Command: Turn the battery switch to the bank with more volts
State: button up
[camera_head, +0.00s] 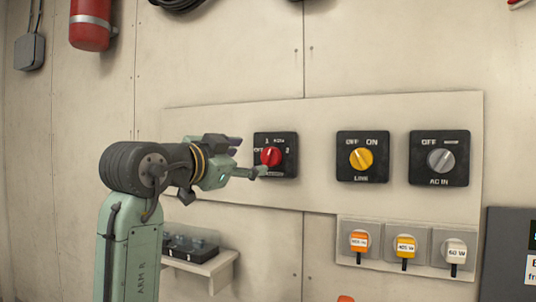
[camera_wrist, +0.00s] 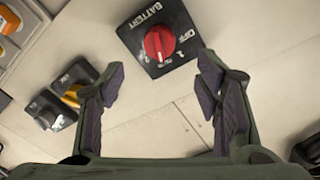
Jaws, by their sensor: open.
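The battery switch (camera_head: 289,170) is a black square plate on the wall panel with a red knob (camera_head: 271,157). Its marks include OFF, 1 and 2. In the head view the knob's white mark points roughly upward; I cannot tell exactly which mark it meets. In the wrist view the red knob (camera_wrist: 160,42) shows upside down, with the word BATTERY on the plate. My gripper (camera_head: 250,156) is just left of the switch, apart from the knob as far as I see. In the wrist view its fingers (camera_wrist: 155,76) are spread and empty, with the knob beyond them.
The yellow LINE switch (camera_head: 361,158) and grey AC IN switch (camera_head: 441,160) sit to the right. Below are several tagged plugs (camera_head: 405,246). A dark display box (camera_head: 505,255) is cut off at the right edge; no volts are readable. A small shelf (camera_head: 210,263) juts out lower left.

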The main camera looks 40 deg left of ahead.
aim_at(266, 157)
jog(key=w+p, duration=0.1)
jog(key=w, duration=0.2)
jog(key=w+a+p, duration=0.1)
jog(key=w, duration=0.4)
jog(key=shift+w+a+p, duration=0.15)
jog(key=shift+w+p, duration=0.2)
jog(key=shift+p, duration=0.05)
jog(key=shift+f, duration=0.1)
jog(key=shift+c, duration=0.5)
jog(key=c, duration=1.1)
